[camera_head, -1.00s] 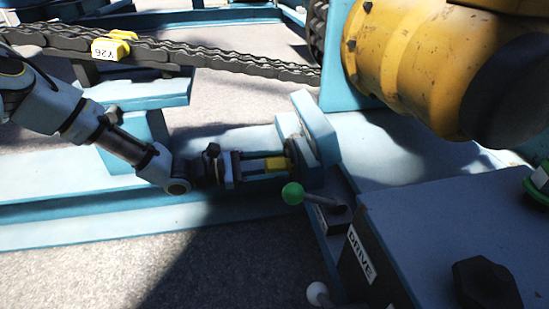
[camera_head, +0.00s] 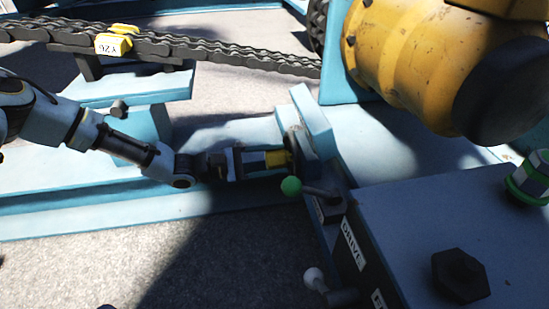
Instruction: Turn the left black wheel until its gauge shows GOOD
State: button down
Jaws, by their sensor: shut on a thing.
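My gripper (camera_head: 262,163) reaches in from the left, low over the blue frame. It is shut at a dark round part (camera_head: 294,146), which looks like the left black wheel, on the near side of a tilted pale-blue bracket (camera_head: 313,122). The fingers and bracket hide most of the wheel. No gauge reading is legible in this view.
A green-knobbed lever (camera_head: 291,186) stands just below and right of my gripper. A box marked DRIVE (camera_head: 420,215) with a black hex knob (camera_head: 460,275) is at lower right. A heavy chain (camera_head: 200,52) and a yellow drum (camera_head: 420,60) lie behind.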

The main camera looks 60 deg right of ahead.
jog(key=shift+w, duration=0.1)
jog(key=shift+c, duration=0.7)
grip_release()
jog(key=p+v, duration=0.3)
jog(key=v, duration=0.7)
jog(key=shift+w+a, duration=0.25)
dwell(0.4)
